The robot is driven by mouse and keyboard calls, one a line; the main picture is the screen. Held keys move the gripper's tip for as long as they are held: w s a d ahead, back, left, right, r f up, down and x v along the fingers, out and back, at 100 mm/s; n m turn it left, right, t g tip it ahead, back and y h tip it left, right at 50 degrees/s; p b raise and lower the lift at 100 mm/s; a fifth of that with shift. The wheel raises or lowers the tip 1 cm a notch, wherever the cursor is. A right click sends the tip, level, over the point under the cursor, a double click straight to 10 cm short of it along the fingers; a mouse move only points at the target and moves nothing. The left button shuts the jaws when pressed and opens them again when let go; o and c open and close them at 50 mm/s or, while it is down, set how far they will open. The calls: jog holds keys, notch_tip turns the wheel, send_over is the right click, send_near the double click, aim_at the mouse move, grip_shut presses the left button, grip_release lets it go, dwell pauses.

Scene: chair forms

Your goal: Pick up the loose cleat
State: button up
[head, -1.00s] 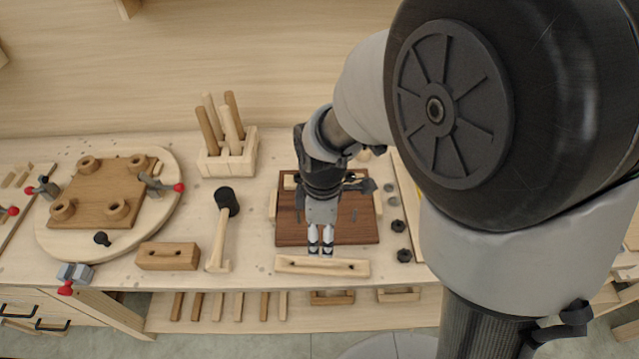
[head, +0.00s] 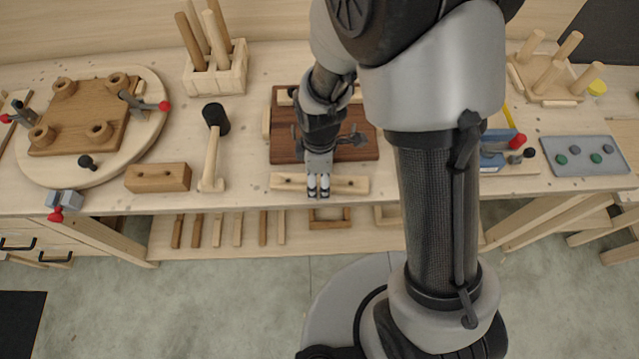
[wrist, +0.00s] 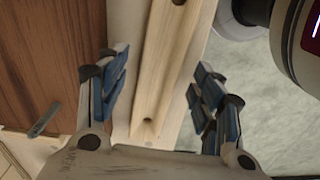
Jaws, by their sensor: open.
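The loose cleat is a pale wooden bar with two holes (head: 347,184), lying along the front edge of the bench in the head view. In the wrist view the cleat (wrist: 168,65) runs lengthwise between the two fingers, with a gap on each side. My gripper (head: 318,191) is open and empty, pointing down over the cleat, left of its middle. The blue-padded fingers of my gripper (wrist: 160,95) also show in the wrist view. My gripper hides part of the cleat in the head view; its height above the bench is hard to tell.
A dark brown board (head: 352,151) lies just behind the cleat. A mallet (head: 211,150) and a brown wooden block (head: 157,178) are to the left. A peg holder (head: 215,76) stands farther back. Beyond the bench's front edge is open floor (head: 230,290).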

aim_at(319, 182)
jog(key=shift+f, duration=0.55)
jog(key=shift+c, duration=0.5)
jog(key=shift+r, duration=0.1)
jog(key=c, duration=1.1)
jog(key=shift+r, duration=0.1)
notch_tip(319, 182, up, 20)
jog(key=p, duration=0.6)
